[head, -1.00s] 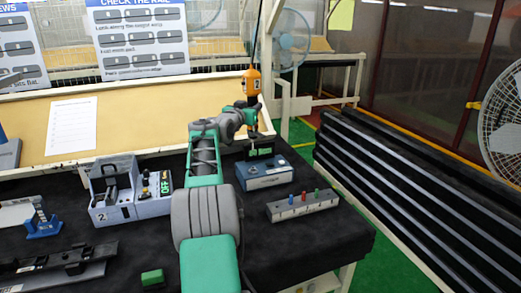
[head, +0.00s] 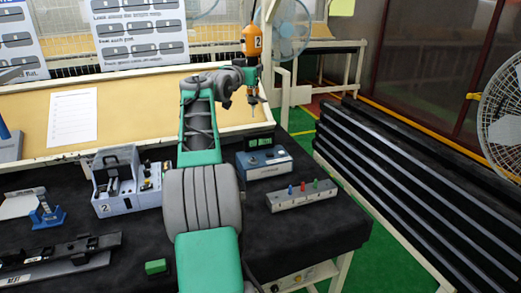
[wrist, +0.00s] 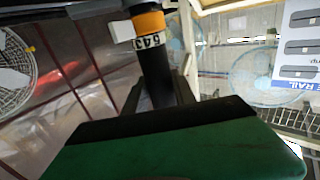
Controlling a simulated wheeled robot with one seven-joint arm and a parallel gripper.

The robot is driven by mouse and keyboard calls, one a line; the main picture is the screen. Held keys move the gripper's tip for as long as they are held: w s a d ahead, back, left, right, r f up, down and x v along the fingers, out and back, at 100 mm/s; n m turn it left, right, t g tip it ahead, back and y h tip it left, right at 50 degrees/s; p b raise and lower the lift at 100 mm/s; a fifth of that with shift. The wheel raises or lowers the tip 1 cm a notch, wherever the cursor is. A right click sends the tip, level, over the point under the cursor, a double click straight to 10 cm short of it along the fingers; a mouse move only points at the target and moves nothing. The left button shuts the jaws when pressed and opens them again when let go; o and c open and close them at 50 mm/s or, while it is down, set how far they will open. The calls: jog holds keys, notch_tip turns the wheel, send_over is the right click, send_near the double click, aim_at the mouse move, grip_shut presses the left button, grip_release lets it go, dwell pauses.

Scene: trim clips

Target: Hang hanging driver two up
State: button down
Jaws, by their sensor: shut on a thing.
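The orange hanging driver (head: 252,40), marked 2, is upright at the back right of the bench in the head view, with a dark cable above it. My gripper (head: 251,73) is shut on the driver's lower, dark part. The thin bit (head: 253,100) points down below it, clear of the bench top. In the wrist view the black driver body with an orange band (wrist: 149,21) and a number label stands between my fingers (wrist: 163,95). My green gripper housing hides what is below it there.
Below the driver are a small black box with a green display (head: 259,141) and a blue-grey unit (head: 263,163). A grey block with coloured pegs (head: 302,195) sits in front. A grey fixture marked 2 (head: 122,203) is left of my arm. A white frame post (head: 268,60) stands close behind the driver.

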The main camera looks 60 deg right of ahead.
jog(key=s+a+r+b, duration=0.2)
jog(key=s+a+b, duration=0.3)
jog(key=a+b, duration=0.2)
jog(key=shift+s+a, duration=0.2)
jog(key=shift+a, duration=1.05)
jog(key=c, duration=0.9)
grip_release()
jog(key=shift+c, duration=0.2)
jog(key=shift+o, duration=0.4)
jog(key=shift+f, duration=0.1)
jog(key=o, duration=0.9)
jog(key=shift+c, duration=0.2)
